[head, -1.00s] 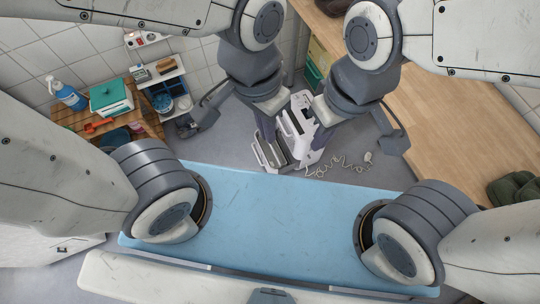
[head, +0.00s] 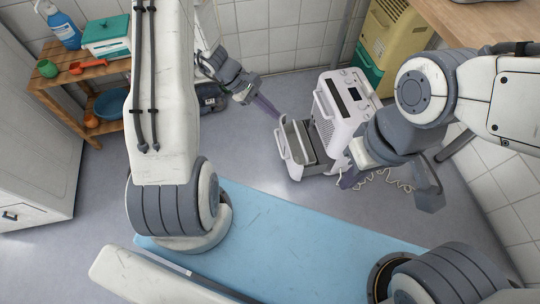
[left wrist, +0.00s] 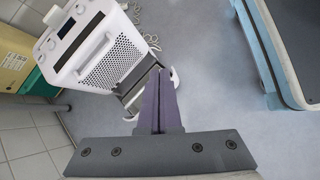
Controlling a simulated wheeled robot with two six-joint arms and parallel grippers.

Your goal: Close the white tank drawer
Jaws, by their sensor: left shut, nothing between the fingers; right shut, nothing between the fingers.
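A white dehumidifier (head: 345,108) stands on the floor with a dark panel and a grille. Its white tank drawer (head: 296,150) is pulled out at the lower left, with a grey inside and a front handle. In the left wrist view the dehumidifier (left wrist: 105,45) is at upper left and the drawer (left wrist: 137,90) is partly behind my fingers. My left gripper (head: 275,113) is shut and empty, its purple fingers pointing toward the drawer's left side. I cannot tell whether they touch. My right gripper (head: 346,183) is shut and empty beside the dehumidifier's lower right, partly hidden by its arm.
A coiled pale cord (head: 385,180) lies right of the dehumidifier. A blue-topped table (head: 290,225) lies in front. A wooden shelf (head: 75,80) stands left, and a yellow and green container (head: 392,40) behind. Grey floor is open to the left.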

